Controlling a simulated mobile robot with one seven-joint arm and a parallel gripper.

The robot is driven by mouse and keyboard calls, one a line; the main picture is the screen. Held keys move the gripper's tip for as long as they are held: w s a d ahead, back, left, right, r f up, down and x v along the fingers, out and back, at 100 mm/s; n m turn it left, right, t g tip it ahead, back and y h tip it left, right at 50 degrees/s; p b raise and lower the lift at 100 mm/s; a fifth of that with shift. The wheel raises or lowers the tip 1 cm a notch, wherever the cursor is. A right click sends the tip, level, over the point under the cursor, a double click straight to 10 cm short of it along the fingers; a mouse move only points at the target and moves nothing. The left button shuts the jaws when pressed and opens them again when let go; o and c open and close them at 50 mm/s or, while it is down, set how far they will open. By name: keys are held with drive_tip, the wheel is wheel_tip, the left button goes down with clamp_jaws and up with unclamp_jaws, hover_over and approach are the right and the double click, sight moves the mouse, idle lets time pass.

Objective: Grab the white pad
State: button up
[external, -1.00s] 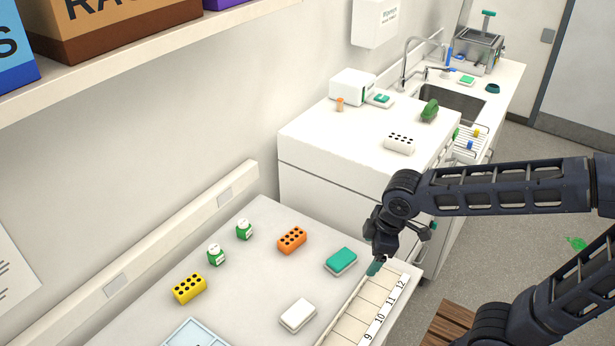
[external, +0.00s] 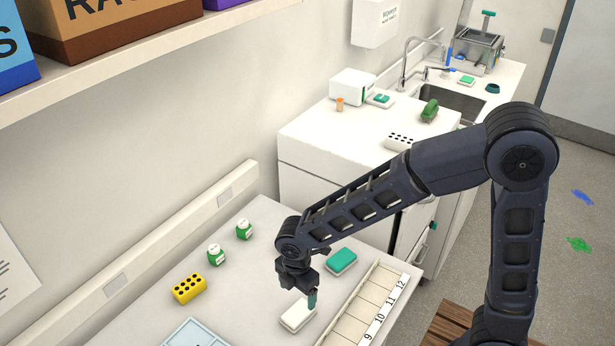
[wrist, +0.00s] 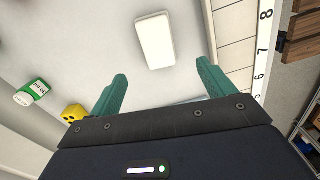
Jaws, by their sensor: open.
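The white pad (external: 297,315) lies flat on the bench, left of the numbered strip. In the wrist view the white pad (wrist: 155,41) is ahead of my gripper (wrist: 162,82), between the lines of its two green fingers and apart from them. In the external view my gripper (external: 312,298) points down over the pad's right end and hides a little of it. My gripper is open and empty.
A green-topped pad (external: 341,260) lies just behind the gripper. A numbered tray (external: 352,318) runs along the right edge. A yellow rack (external: 189,288) and two green-labelled bottles (external: 216,254) stand to the left. A pale blue tray (external: 195,335) is in front.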

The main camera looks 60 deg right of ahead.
hover_over(298, 306)
drive_tip(key=f, duration=0.5)
drive_tip(key=shift+s+a+f, duration=0.2)
drive_tip(key=shift+a+f, duration=0.15)
drive_tip(key=shift+a, duration=0.05)
drive_tip(key=shift+w+d+f, duration=0.1)
drive_tip(key=shift+d+f, duration=0.1)
drive_tip(key=shift+f, duration=1.15)
drive_tip(key=shift+d+f, duration=0.15)
drive_tip(key=shift+f, duration=1.2)
drive_tip(key=c, duration=1.1)
